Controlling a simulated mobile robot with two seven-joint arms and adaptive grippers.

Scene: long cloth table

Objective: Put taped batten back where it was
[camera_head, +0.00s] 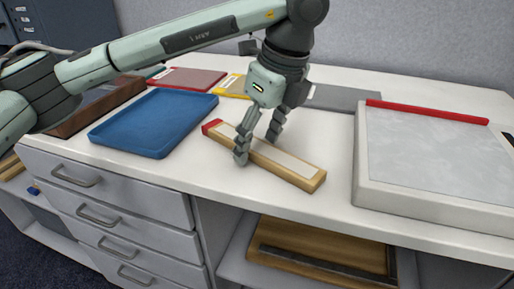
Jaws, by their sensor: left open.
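The taped batten (300,176) is a wooden bar with a red end at its left and a pale strip along its top. It lies flat on the white table (325,140), slanting from upper left to lower right near the front edge. My left gripper (257,149) is open and points down over the left half of the batten. One finger is at the batten's near side and the other at its far side. I cannot tell whether the fingers touch it. My right gripper is out of view.
A blue tray (150,146) and a brown box (97,112) are on the left. Red (186,79), yellow (233,85) and grey (345,97) flat pieces lie behind. A raised white slab (362,185) with a red bar (425,112) stands right. Drawers are below.

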